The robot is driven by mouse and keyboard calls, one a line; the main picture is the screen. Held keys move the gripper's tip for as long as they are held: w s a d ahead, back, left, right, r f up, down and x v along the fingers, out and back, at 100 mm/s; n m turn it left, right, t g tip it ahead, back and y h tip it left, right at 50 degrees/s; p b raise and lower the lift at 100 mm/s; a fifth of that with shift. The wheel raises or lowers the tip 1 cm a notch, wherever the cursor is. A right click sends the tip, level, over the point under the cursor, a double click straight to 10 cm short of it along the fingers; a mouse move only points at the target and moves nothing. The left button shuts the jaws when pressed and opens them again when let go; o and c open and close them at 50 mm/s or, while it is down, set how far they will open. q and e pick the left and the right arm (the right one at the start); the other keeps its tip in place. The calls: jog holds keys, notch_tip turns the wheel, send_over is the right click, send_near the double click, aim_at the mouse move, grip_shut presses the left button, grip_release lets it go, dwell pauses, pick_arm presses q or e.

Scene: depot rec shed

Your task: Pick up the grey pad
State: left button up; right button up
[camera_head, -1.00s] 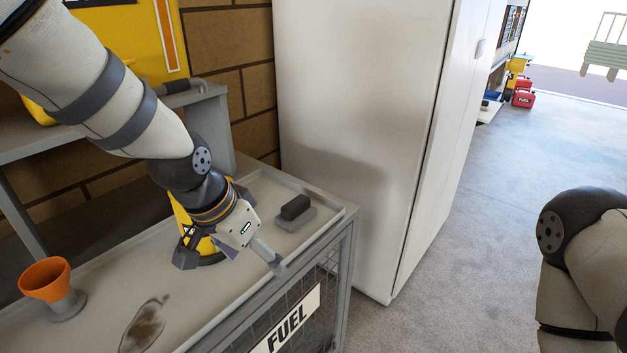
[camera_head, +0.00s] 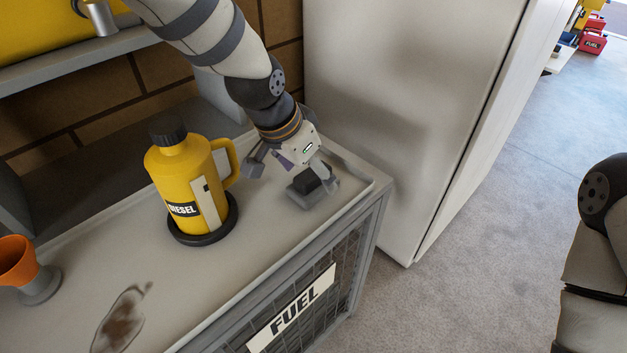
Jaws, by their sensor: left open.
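The grey pad (camera_head: 318,199) lies flat on the bench top near its right end, with a black block (camera_head: 307,182) on top of it. My left gripper (camera_head: 288,171) is open and empty, just above and behind the pad. One finger is to the left of the black block and the other is close to its far right side, partly overlapping it in the view. I cannot tell whether that finger touches it. My right arm shows at the right edge, but its gripper is out of view.
A yellow diesel jug (camera_head: 178,182) stands on a dark round base left of the pad. An orange funnel (camera_head: 17,262) is at the far left, near a brown stain (camera_head: 122,320). A white cabinet (camera_head: 385,110) rises right behind the bench. The bench top (camera_head: 110,235) has a raised rim.

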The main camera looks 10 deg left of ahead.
pick_arm(q)
jog(key=shift+x, duration=1.2)
jog(key=shift+f, duration=0.2)
jog(key=shift+r, duration=0.15)
jog(key=shift+c, duration=1.1)
jog(key=c, duration=1.1)
jog(key=shift+o, duration=0.2)
jog(key=shift+r, duration=0.1)
